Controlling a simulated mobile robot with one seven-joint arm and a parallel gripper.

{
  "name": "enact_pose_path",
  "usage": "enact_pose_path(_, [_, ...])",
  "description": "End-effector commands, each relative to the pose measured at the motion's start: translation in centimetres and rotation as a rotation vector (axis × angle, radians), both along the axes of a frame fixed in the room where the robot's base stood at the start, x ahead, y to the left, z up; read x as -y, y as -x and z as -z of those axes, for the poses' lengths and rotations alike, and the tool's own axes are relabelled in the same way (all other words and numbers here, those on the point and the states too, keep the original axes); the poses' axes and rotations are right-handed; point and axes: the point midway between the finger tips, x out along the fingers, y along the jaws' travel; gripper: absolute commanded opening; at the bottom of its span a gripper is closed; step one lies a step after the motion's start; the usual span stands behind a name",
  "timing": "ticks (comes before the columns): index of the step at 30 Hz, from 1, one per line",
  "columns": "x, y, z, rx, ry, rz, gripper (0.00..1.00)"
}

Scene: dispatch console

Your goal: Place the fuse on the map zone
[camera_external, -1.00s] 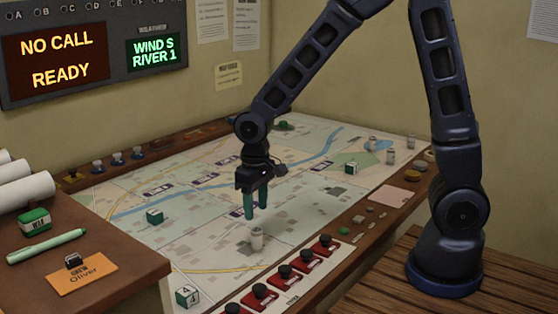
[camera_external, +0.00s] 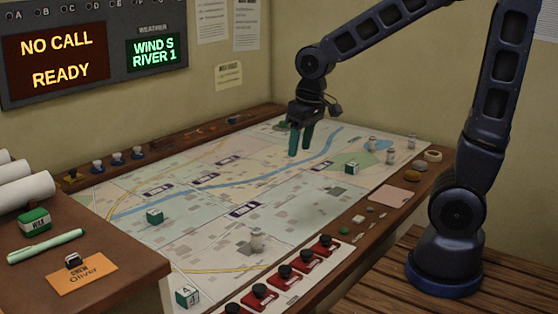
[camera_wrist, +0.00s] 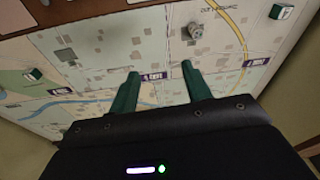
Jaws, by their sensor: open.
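A pale grey cylinder (camera_external: 257,240), likely the fuse, stands upright on the front part of the map (camera_external: 215,235), on a patch of grey blocks. It also shows in the wrist view (camera_wrist: 195,31), near the top. Other small grey cylinders (camera_external: 390,156) stand at the map's right end, so I cannot be sure which one is the fuse. Purple labels (camera_external: 243,210) mark zones on the map. My gripper (camera_external: 298,153) is open and empty above the far part of the map, apart from the cylinder. Its green fingers (camera_wrist: 160,68) are spread in the wrist view.
Green-and-white cubes (camera_external: 154,216) stand on the map. Red switches with black knobs (camera_external: 285,272) line the front edge. A side desk (camera_external: 110,255) at left holds rolls, a wax box, a pen and a name card. Much of the middle map is clear.

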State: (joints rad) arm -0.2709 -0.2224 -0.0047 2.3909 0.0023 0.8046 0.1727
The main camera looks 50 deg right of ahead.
Motion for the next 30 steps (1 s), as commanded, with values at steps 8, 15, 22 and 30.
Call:
enact_pose_path(8, [4.9,4.8,-4.5,0.093,-0.006,0.039,0.48])
enact_pose_path(15, [8.2,9.5,-7.0,0.170,0.002,0.070,0.48])
enact_pose_path(22, [10.0,13.2,-8.1,0.223,0.016,0.092,0.48])
enact_pose_path(30, [10.4,14.3,-8.3,0.237,0.022,0.098,0.48])
